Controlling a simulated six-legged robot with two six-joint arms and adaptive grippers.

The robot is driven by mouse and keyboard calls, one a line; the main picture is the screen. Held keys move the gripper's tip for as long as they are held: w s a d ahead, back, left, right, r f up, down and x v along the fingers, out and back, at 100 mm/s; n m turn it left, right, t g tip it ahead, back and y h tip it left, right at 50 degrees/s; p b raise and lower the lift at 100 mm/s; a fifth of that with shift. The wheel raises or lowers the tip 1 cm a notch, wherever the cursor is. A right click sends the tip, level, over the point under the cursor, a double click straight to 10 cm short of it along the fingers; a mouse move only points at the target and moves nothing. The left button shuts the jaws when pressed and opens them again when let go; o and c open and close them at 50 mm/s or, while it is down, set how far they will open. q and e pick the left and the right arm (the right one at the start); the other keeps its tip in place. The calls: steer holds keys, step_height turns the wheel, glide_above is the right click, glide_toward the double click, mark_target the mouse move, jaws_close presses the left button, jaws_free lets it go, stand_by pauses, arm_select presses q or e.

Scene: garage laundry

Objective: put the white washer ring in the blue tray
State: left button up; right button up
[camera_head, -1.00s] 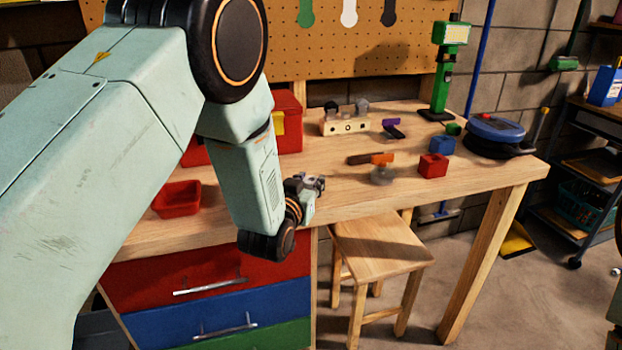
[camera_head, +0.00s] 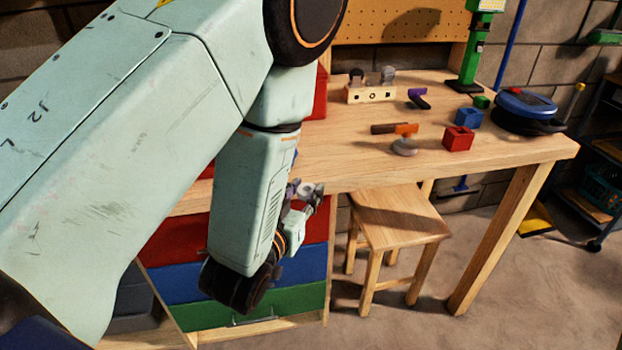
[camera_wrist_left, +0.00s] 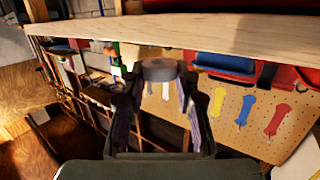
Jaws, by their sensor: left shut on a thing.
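My left gripper (camera_head: 306,194) is low in front of the table's front edge, beside the stool. In the left wrist view the gripper (camera_wrist_left: 160,85) is shut on the white washer ring (camera_wrist_left: 159,69), which looks pale grey between the fingertips. The ring also shows as a small pale piece in the head view (camera_head: 306,188). A blue tray (camera_wrist_left: 225,65) appears on the table in the wrist view, which is upside down, apart from the ring. In the head view my left arm hides most of that part of the table. My right gripper is not in view.
A stool (camera_head: 398,218) stands in front. A red tray (camera_wrist_left: 296,77) is beside the blue one.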

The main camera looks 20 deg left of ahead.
arm_select(q)
steer(key=shift+s, duration=0.55)
steer(key=s+d+f+m+g+h, duration=0.3)
steer(key=s+d+m+h, duration=0.35)
steer(key=h, duration=0.35)
steer(key=w+a+r+n+t+y, duration=0.1)
steer(key=w+a+n+y, duration=0.1)
steer(key=y, duration=0.1)
steer(key=w+a+r+n+t+y, duration=0.1)
steer(key=w+n+y, duration=0.1)
steer(key=y, duration=0.1)
steer(key=w+a+n+t+y, duration=0.1)
steer(key=w+a+n+y, duration=0.1)
steer(key=y, duration=0.1)
steer(key=shift+w+a+r, duration=0.25)
steer(key=shift+a+r, duration=0.1)
steer(key=shift+r, duration=0.05)
steer(key=shift+a+r+n+y, duration=0.15)
steer(key=shift+a+n+y, duration=0.1)
steer(key=shift+a+y, duration=0.2)
